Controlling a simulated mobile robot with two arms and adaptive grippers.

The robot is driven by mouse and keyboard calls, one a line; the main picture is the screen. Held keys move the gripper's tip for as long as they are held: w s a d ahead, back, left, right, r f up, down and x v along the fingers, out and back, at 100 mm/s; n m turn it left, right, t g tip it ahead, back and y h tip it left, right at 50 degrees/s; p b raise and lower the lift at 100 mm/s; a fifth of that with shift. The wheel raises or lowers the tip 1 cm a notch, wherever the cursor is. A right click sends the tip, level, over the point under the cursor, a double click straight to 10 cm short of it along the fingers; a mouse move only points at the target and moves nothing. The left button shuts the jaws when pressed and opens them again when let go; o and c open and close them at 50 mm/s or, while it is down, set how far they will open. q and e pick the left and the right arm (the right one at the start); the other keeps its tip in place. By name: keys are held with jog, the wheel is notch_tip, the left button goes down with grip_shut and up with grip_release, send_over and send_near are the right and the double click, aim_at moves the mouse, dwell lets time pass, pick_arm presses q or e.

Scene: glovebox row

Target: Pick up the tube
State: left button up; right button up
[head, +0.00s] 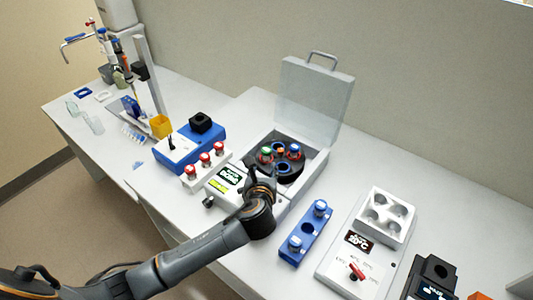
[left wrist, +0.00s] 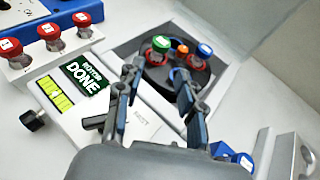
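The open centrifuge (head: 310,166) has a dark rotor (head: 290,170) inside. A green-capped tube (left wrist: 161,43) and a blue-capped tube (left wrist: 205,50) sit in the rotor on either side of an orange centre knob (left wrist: 182,48). They also show in the head view as the green-capped tube (head: 266,153) and the blue-capped tube (head: 295,150). My left gripper (left wrist: 158,72) is open and empty, its fingers apart at the front side of the rotor. In the head view the left gripper (head: 261,174) is over the centrifuge's front edge. My right gripper is not in view.
A white rack (head: 206,168) holds red-capped tubes left of the centrifuge. A blue rack (head: 307,232) with two blue-and-white-capped tubes stands to the right, beside a white heating block (head: 385,215). The raised lid (head: 314,95) stands behind the rotor. The centrifuge's display reads DONE.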

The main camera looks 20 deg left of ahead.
aim_at(266, 154)
pick_arm(q)
jog(key=x, duration=0.6)
jog(key=shift+w+f+p, duration=0.1)
jog(key=shift+w+p, duration=0.15)
jog(key=shift+p, duration=0.1)
jog(key=shift+w+a+f, duration=0.1)
jog(key=shift+w, duration=0.2)
jog(key=p+x, duration=0.1)
jog(key=x, duration=0.2)
jog(key=shift+f, duration=0.15)
jog(key=shift+w+f, duration=0.25)
jog(key=shift+w, duration=0.2)
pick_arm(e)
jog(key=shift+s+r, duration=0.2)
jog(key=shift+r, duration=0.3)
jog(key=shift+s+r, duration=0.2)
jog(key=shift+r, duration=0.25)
pick_arm(q)
jog(key=shift+s, duration=0.1)
jog(key=c, duration=0.7)
jog(key=shift+o, duration=0.2)
